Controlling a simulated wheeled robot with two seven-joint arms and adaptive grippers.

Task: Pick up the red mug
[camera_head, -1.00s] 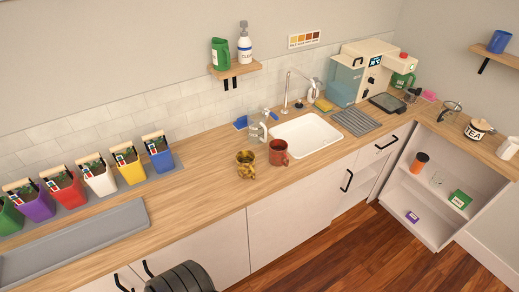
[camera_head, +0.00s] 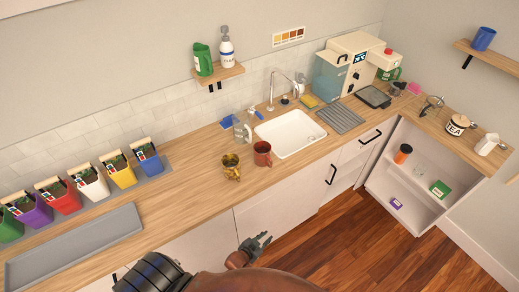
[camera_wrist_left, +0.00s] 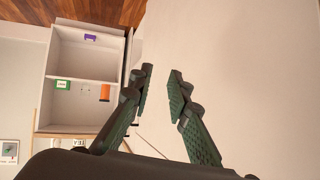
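The red mug (camera_head: 262,154) stands upright on the wooden counter, just in front of the white sink, beside a yellow patterned mug (camera_head: 231,167). My left gripper (camera_head: 262,240) is in front of the counter, below its edge and apart from the mug. In the left wrist view its two fingers (camera_wrist_left: 158,92) are spread with nothing between them; they face a pale cabinet front and the open shelf. The red mug is not seen in that view. My right gripper is not in view.
A clear pitcher (camera_head: 241,129) stands behind the mugs, left of the sink (camera_head: 290,134). Coloured bins line the wall at left, with a grey tray (camera_head: 75,246) before them. The counter left of the mugs is clear. An open shelf cabinet (camera_head: 413,187) stands at right.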

